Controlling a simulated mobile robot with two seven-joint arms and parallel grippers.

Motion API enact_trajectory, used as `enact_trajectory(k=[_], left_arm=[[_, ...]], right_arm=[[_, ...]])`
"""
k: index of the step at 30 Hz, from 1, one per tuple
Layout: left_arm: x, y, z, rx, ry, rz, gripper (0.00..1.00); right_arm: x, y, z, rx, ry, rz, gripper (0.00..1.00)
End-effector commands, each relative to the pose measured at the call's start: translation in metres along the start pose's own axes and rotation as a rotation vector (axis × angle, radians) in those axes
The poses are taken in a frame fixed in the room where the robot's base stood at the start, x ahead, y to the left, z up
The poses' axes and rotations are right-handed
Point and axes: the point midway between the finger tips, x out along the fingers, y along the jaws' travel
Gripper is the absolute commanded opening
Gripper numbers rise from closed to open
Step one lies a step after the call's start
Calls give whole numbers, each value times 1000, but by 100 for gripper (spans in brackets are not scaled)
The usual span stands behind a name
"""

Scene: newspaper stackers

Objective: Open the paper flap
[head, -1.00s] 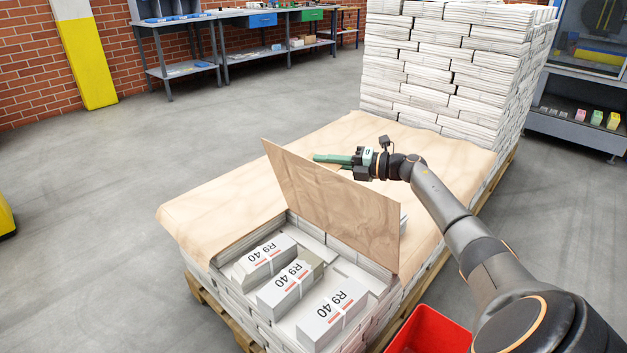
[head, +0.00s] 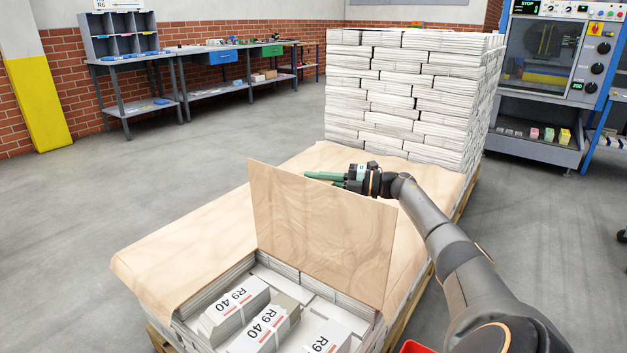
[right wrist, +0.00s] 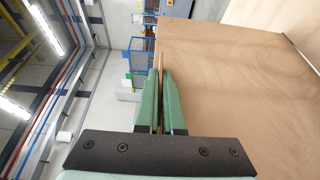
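The tan paper flap (head: 320,225) stands raised, roughly upright, across the paper-covered pallet stack in the head view. Below its near side is an opening with white bundles marked "R9 40" (head: 240,305). My right gripper (head: 318,177) is at the flap's top edge, its green fingers pointing left along it. In the right wrist view the flap (right wrist: 230,85) fills the right side, and its thin edge runs between the two nearly closed fingers (right wrist: 160,80). The gripper appears shut on that edge; its contact is partly hidden in the head view. My left gripper is not in view.
A tall stack of white paper (head: 400,90) stands at the pallet's far end. A red bin (head: 412,347) is at the bottom edge, beside the pallet. Workbenches (head: 200,60) line the brick wall, and a machine (head: 550,70) is at back right. Floor to the left is clear.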

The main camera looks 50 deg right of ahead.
Motion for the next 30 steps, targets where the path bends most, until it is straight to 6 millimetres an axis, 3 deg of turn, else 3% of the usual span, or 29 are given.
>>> enact_trajectory(k=[6, 7, 14, 23, 30], left_arm=[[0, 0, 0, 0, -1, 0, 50], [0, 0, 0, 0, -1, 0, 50], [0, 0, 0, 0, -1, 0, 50], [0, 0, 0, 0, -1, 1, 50], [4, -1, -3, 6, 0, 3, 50]], right_arm=[[0, 1, 0, 0, 0, 2, 0], [0, 1, 0, 0, 0, 2, 8], [0, 0, 0, -1, 0, 1, 34], [-1, 0, 0, 0, 0, -1, 35], [-26, 0, 0, 0, -1, -5, 35]])
